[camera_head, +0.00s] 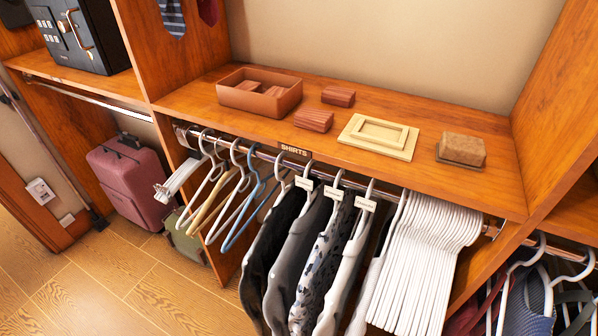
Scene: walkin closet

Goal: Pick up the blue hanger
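The blue hanger (246,216) hangs empty from the metal rod below the wooden shelf. It is in the left-middle of the head view. White and tan empty hangers (207,205) hang close to its left. Shirts on hangers (275,250) hang close to its right, and another hanger partly overlaps its right side. Its hook reaches up to the rod beside the "SHIRTS" label. My gripper is not in view.
The shelf (440,192) above holds a brown box (258,96), small wooden blocks and a cream tray. Many white hangers (425,255) pack the rod's right part. A pink suitcase (130,180) and a green bag (190,238) stand behind. The floor (110,285) at front left is clear.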

